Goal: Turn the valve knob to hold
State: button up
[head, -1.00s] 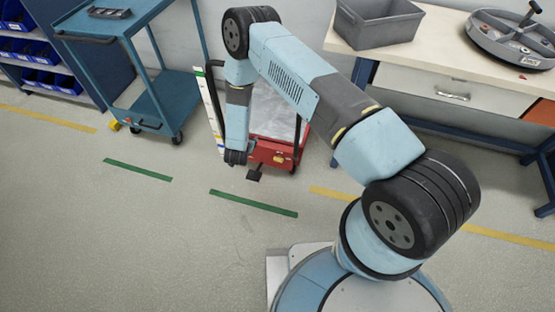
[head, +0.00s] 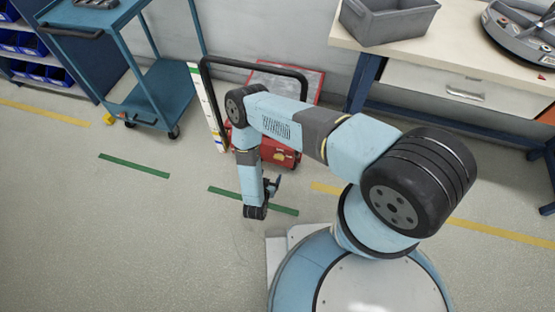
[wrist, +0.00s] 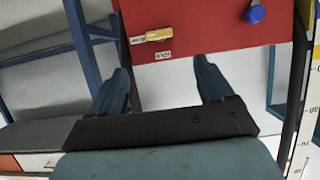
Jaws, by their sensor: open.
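A red unit (head: 284,152) stands on the floor by the wall, partly hidden behind my arm in the head view. In the wrist view its red face (wrist: 205,25) fills the top. A yellow knob or handle (wrist: 151,35) lies sideways on that face, with a small white label (wrist: 164,55) just below it. A blue knob (wrist: 255,12) is at the top right, cut by the frame edge. I cannot tell which is the valve knob. My gripper (wrist: 163,70) is open and empty, its fingers below the label and apart from both knobs. It also shows in the head view (head: 275,184), in front of the unit.
A black tube frame (head: 255,63) and a white marked strip (head: 206,105) rise beside the red unit. A blue trolley (head: 160,90) stands left; a workbench (head: 450,50) with a grey bin (head: 388,22) stands right. The floor in front is clear.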

aim_at(278, 159)
jog(key=x, duration=1.2)
jog(key=shift+w+d+f, duration=0.1)
jog(key=shift+w+d, duration=0.05)
jog(key=shift+w, duration=0.2)
jog(key=shift+c, duration=0.5)
jog(key=c, duration=0.9)
jog(key=shift+c, duration=0.2)
jog(key=shift+n, duration=0.3)
jog(key=n+h, duration=0.1)
jog(key=n, duration=0.1)
jog(key=a+n+h, duration=0.1)
jog(key=n+h, duration=0.1)
jog(key=n, duration=0.1)
jog(key=n+h, duration=0.2)
jog(key=shift+w+a+f+n+g, duration=0.1)
jog(key=shift+a+f+n+g, duration=0.1)
jog(key=shift+f+n+g, duration=0.15)
jog(key=shift+a, duration=0.1)
